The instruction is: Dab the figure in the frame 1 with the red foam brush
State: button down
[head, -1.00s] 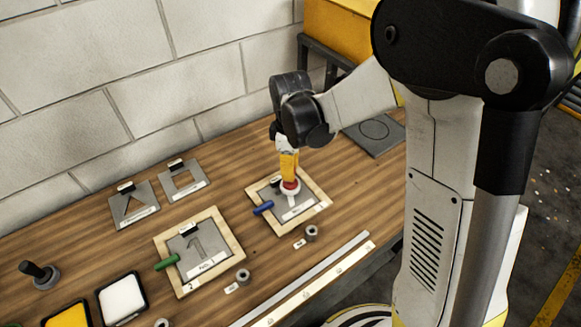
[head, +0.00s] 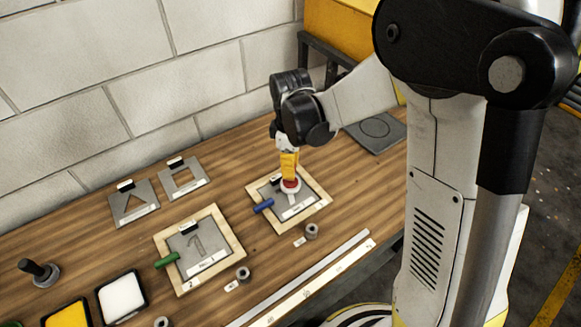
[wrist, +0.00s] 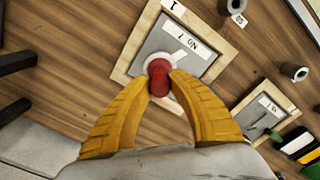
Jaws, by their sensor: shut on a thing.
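My gripper (head: 289,172) is shut on the red foam brush (head: 290,184), held upright over frame 1 (head: 316,220). In the wrist view my two yellow fingers (wrist: 160,88) close on the red brush (wrist: 159,75). Frame 1 (wrist: 131,47) is a square wooden frame around a grey plate (wrist: 190,62) with a white label. A white patch (wrist: 149,61) shows around the brush's lower end; I cannot tell whether it is paint on the figure or part of the brush. The brush hides much of the figure, and contact is unclear.
A blue handle (head: 264,206) sticks out of frame 1. Frame 2 (head: 232,240), with a green handle (head: 167,260), stands to its left. Two grey stencil plates (head: 134,210) (head: 183,180) lie near the wall. A white pad (head: 121,298) and a yellow pad (head: 67,317) are front left.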

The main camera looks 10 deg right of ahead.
jog(key=shift+f+b, duration=0.4)
jog(key=shift+f, duration=0.1)
dwell(0.5)
jog(key=shift+r+p, duration=1.6)
jog(key=shift+r, duration=0.7)
jog(key=shift+s+a+f+b, duration=0.25)
jog(key=shift+a+f+b, duration=0.1)
jog(key=shift+a+f, duration=0.25)
jog(key=shift+s+a+f+b, duration=0.2)
jog(key=shift+a+f+b, duration=0.1)
jog(key=shift+a+f, duration=0.3)
jog(key=shift+s+a+f+b, duration=0.25)
jog(key=shift+a+f+b, duration=0.15)
jog(key=shift+f, duration=0.25)
jog(key=shift+f+b, duration=0.45)
jog(key=shift+b, duration=0.05)
